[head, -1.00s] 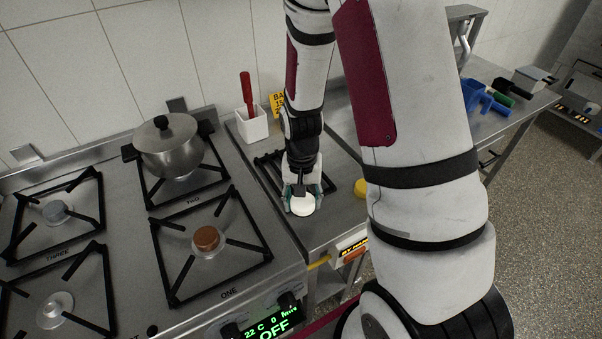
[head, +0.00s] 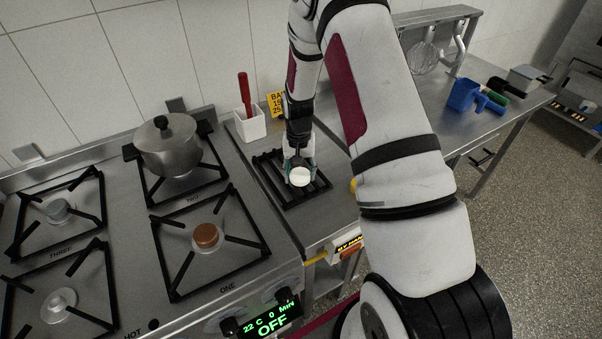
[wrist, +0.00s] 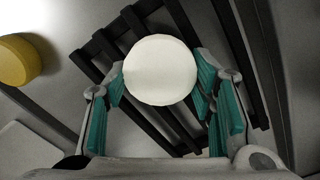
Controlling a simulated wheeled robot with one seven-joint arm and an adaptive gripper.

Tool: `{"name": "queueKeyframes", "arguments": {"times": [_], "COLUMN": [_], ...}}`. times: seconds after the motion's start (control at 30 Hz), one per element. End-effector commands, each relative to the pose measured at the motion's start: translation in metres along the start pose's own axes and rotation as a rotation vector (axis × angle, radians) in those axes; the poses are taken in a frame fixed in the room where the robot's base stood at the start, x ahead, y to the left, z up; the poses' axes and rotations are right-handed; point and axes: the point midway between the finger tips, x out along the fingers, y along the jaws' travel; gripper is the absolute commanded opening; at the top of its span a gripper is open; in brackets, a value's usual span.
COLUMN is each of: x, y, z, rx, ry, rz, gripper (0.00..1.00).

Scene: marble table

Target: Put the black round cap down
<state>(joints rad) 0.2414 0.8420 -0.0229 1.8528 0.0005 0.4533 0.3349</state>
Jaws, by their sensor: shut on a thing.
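My gripper (head: 300,174) has its teal-padded fingers closed on the two sides of a round cap (head: 300,178). The cap looks white, not black, in both views. In the wrist view the cap (wrist: 160,70) sits between the fingertips (wrist: 160,85), its flat round face towards the camera. The cap is over a black slatted rack (head: 268,168) on the steel counter beside the stove. I cannot tell whether it touches the rack. No separate black round cap shows.
A yellow round thing (wrist: 18,60) lies on the counter right of the rack in the head view. A white holder (head: 250,125) with a red handle stands behind the rack. The stove with a lidded pot (head: 170,150) is at left. Bare counter (head: 320,218) lies before the rack.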

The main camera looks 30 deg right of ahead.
Motion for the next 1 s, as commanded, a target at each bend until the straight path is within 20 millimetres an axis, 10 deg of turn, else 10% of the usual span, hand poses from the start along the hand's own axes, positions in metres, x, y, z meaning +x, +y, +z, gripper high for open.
{"name": "queueKeyframes", "arguments": {"times": [0.43, 0.47, 0.53, 1.0], "x": [0.007, 0.007, 0.006, -0.006], "y": [-0.001, -0.001, -0.001, -0.001], "z": [0.0, 0.0, 0.0, -0.001], "rx": [0.001, 0.001, 0.001, 0.001], "ry": [0.0, 0.001, 0.001, 0.004], "rz": [-0.001, -0.001, -0.001, -0.002], "gripper": [0.17, 0.57, 0.7, 0.7]}}
